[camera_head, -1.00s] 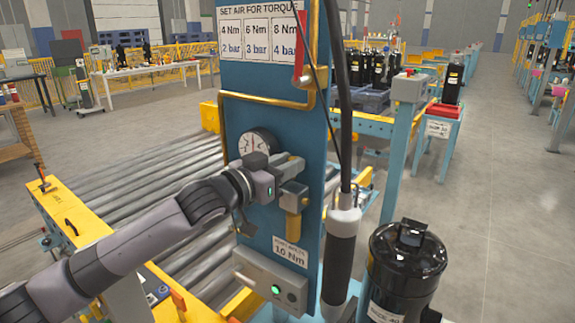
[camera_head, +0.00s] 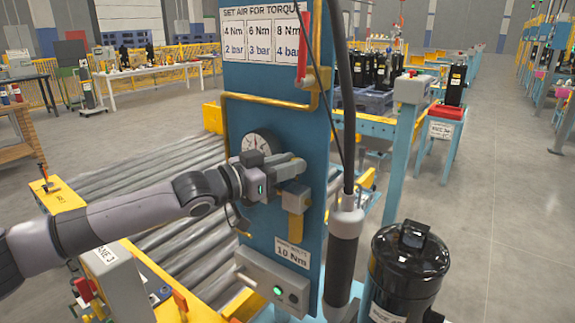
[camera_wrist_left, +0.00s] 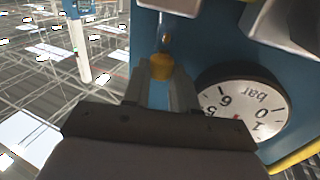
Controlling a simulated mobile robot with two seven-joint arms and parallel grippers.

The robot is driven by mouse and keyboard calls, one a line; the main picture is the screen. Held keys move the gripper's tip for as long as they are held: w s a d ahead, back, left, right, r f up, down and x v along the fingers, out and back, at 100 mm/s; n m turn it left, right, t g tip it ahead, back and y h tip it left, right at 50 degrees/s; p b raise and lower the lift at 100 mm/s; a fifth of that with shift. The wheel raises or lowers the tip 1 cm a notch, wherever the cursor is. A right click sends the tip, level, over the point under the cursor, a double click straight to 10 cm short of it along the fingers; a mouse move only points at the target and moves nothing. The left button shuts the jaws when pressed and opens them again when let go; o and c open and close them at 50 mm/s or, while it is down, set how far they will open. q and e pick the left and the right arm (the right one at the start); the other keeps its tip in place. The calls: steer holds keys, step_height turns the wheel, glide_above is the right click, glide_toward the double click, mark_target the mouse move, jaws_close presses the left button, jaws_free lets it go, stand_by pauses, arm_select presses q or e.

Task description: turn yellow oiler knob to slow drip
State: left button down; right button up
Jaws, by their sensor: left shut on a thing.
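The yellow oiler knob (camera_wrist_left: 161,67) shows in the left wrist view between the two fingers of my left gripper (camera_wrist_left: 159,82), just below a small brass-coloured fitting. My left gripper is shut on the knob. In the head view my left gripper (camera_head: 272,178) is at the front of the blue panel (camera_head: 268,100), and its wrist hides the knob. A yellowish bowl (camera_head: 296,200) hangs just right of and below the gripper. No right gripper shows in any view.
A round pressure gauge (camera_head: 259,143) sits just above the gripper; it shows close in the left wrist view (camera_wrist_left: 243,108). A grey box with a lit green button (camera_head: 276,284) is below. A hanging tool (camera_head: 343,250) and a black compressor (camera_head: 407,265) stand to the right.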

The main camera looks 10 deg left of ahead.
stand_by(0.5)
arm_select(q)
steer(key=c, duration=1.1)
jaws_free()
steer(key=shift+o, duration=1.1)
steer(key=shift+a+r, duration=0.1)
steer(key=shift+a, duration=0.05)
